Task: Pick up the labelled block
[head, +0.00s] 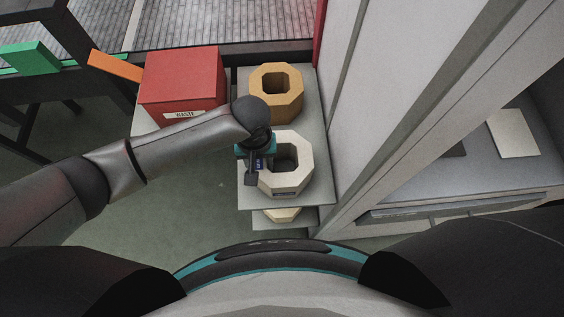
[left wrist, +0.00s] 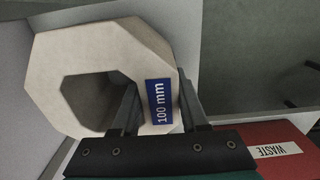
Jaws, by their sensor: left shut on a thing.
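The labelled block (head: 298,178) is a pale octagonal block with a wide octagonal hole, on the grey shelf (head: 320,193) in the head view. In the left wrist view the block (left wrist: 95,50) carries a blue label (left wrist: 159,101) reading "100 mm". My left gripper (head: 258,176) is shut on the block's wall: in the left wrist view one finger is inside the hole and the other is outside beside the label. Whether the block touches the shelf cannot be told. My right gripper is not in view.
A tan octagonal block (head: 275,88) stands farther back on the shelf. A red box (head: 182,82) marked "WASTE" is to the left. A pale panel (head: 365,90) rises close on the right. Another pale block (head: 283,215) shows on a lower level.

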